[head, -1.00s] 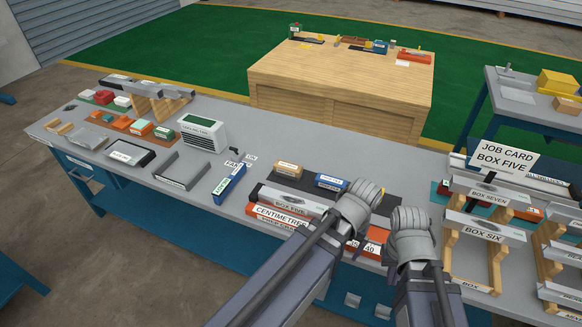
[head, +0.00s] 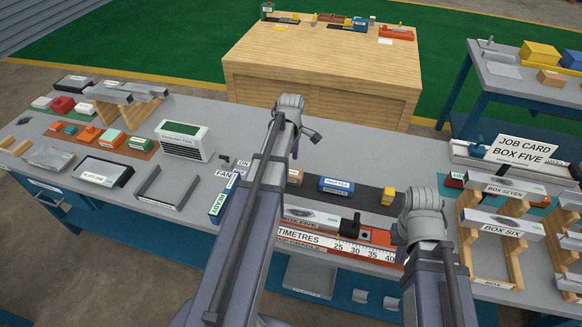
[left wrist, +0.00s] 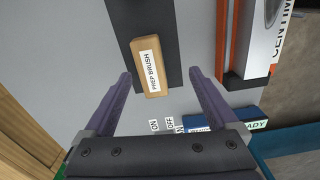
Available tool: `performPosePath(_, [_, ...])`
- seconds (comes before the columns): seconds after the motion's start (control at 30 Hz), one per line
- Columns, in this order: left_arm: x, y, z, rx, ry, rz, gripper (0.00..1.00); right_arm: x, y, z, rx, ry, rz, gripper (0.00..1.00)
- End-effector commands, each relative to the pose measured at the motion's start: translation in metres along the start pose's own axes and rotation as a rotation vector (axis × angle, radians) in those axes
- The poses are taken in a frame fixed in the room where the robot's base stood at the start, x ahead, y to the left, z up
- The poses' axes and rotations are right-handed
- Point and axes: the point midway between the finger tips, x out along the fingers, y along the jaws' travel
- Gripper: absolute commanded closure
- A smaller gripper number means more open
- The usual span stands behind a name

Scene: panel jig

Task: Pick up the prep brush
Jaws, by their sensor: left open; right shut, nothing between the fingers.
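The prep brush (left wrist: 152,86) is a tan block with a white "PREP BRUSH" label, lying on a dark mat (left wrist: 124,20) in the left wrist view. In the head view a tan end of the brush (head: 295,178) shows just right of my left arm, which hides the rest. My left gripper (left wrist: 160,76) is open and empty, its fingers spread to either side of the brush's near end in the picture; I cannot tell the height gap. My right gripper (head: 420,212) is shut and empty near the front edge.
A blue block (head: 336,185) and a yellow item (head: 388,196) lie on the same mat. A centimetre rule (head: 345,245) lies in front. The FAN READY box (head: 222,203) is left of my left arm. Wooden racks (head: 490,240) stand at the right.

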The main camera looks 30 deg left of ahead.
Motion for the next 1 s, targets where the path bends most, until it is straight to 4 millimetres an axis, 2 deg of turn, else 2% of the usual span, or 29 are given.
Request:
performPosePath(0.03, [0.0,0.004,-0.01,-0.047,-0.002,0.001,0.07,0.0,0.0,0.0,0.0,0.0,0.0,1.0])
performPosePath(0.17, [0.0,0.005,-0.018,-0.103,-0.004,0.003,0.07,0.0,0.0,0.0,0.0,0.0,0.0,1.0])
performPosePath(0.33, [0.004,0.005,-0.018,-0.105,-0.004,0.004,0.07,0.004,0.0,0.0,0.0,0.0,0.0,1.0])
performPosePath(0.6, [0.027,0.005,-0.018,-0.102,-0.004,0.004,0.07,0.027,-0.003,-0.002,0.0,0.0,0.0,1.0])
performPosePath(0.83, [0.028,0.005,-0.018,-0.102,-0.004,0.004,0.07,0.028,-0.003,-0.002,0.0,0.0,0.0,1.0])
performPosePath(1.0, [0.042,0.007,-0.018,-0.101,-0.004,0.004,0.07,0.042,-0.004,-0.002,0.0,0.0,0.0,1.0])
